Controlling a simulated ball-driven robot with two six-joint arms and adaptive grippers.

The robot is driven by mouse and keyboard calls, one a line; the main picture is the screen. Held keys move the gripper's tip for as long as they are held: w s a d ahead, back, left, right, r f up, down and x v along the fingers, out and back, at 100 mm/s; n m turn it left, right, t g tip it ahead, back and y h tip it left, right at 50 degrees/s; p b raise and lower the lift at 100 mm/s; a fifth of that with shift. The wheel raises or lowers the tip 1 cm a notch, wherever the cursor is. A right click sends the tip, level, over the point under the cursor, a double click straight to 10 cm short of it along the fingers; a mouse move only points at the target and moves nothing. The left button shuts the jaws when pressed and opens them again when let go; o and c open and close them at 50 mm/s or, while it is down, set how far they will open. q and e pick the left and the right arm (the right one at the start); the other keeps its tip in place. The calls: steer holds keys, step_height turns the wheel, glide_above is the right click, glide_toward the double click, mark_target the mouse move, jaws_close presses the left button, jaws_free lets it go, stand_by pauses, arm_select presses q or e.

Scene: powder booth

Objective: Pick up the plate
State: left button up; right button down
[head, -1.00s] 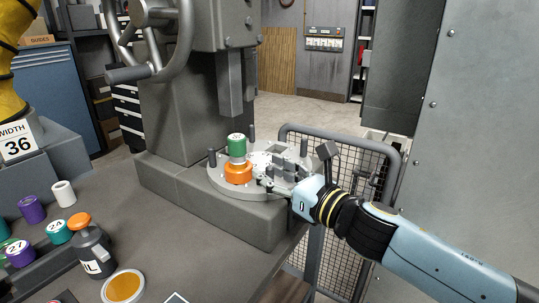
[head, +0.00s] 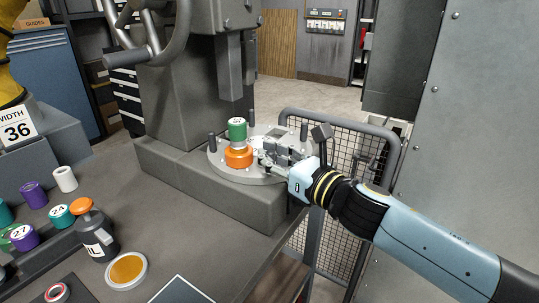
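A round grey plate (head: 233,174) lies on the base of the press, with short dark posts standing around it. An orange ring-shaped piece (head: 238,158) sits on it, with a green-capped cylinder (head: 237,130) upright on top. My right gripper (head: 268,156) reaches in from the right, its grey fingers over the right part of the plate, close beside the orange piece. The fingers hide part of the plate. I cannot tell whether they touch anything or how far they are apart. My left gripper is not in view.
The press column (head: 190,95) rises behind the plate. A mesh guard (head: 340,190) stands at the right. Purple, teal and white cylinders, a dark bottle with an orange cap (head: 92,228) and a yellow-filled tin (head: 127,270) stand on the bench's left. A dark flat panel (head: 180,291) lies in front.

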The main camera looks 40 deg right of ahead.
steer(key=shift+a+f+h, duration=0.2)
steer(key=shift+f+h, duration=0.05)
steer(key=shift+h, duration=0.15)
stand_by(0.6)
steer(key=shift+a+m+h, duration=0.15)
steer(key=shift+m+h, duration=0.15)
steer(key=shift+m, duration=0.1)
